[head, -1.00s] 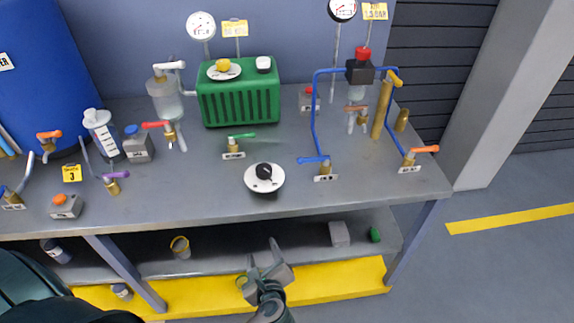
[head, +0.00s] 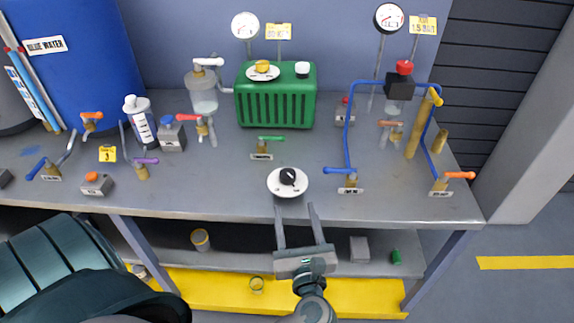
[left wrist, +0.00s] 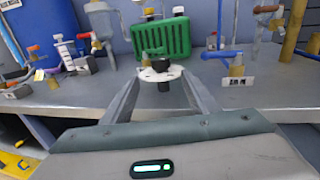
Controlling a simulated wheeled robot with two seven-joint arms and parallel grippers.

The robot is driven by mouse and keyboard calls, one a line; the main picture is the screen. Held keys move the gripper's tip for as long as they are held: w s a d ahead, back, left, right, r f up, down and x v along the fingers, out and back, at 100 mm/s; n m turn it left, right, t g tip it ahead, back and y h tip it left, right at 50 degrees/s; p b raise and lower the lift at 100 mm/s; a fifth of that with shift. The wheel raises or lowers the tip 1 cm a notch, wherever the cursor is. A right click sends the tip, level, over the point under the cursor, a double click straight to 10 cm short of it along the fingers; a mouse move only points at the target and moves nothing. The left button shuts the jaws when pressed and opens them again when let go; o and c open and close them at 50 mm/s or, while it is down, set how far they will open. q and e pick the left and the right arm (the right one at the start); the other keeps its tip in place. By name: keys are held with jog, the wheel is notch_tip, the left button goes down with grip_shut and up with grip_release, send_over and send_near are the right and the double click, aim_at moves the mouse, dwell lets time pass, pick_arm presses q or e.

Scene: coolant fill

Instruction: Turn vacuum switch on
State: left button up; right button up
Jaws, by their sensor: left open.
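A round white dial (head: 287,182) with a black knob (head: 288,176) sits near the front edge of the bench; no label is readable to confirm it is the vacuum switch. My left gripper (head: 296,207) is open and empty, just in front of the dial, its two fingers pointing at it. In the left wrist view the dial (left wrist: 151,74) and knob (left wrist: 164,84) show between the fingers (left wrist: 161,78), and I see no contact. The knob's marks are too small to read. My right gripper is not in view.
A green ribbed unit (head: 276,96) stands behind the dial. A green-handled valve (head: 262,148) is behind left, a blue-handled valve (head: 348,180) to the right. The grey bench (head: 220,195) has a front edge close to my gripper. A lower shelf (head: 330,240) lies beneath.

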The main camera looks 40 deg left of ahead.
aim_at(286, 169)
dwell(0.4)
pick_arm(q)
jog(key=p+x, duration=0.3)
jog(key=x, duration=1.3)
jog(key=shift+w+r, duration=0.1)
jog(key=shift+w, duration=0.05)
jog(key=shift+w+a, duration=0.35)
jog(key=shift+a, duration=0.05)
jog(key=c, duration=1)
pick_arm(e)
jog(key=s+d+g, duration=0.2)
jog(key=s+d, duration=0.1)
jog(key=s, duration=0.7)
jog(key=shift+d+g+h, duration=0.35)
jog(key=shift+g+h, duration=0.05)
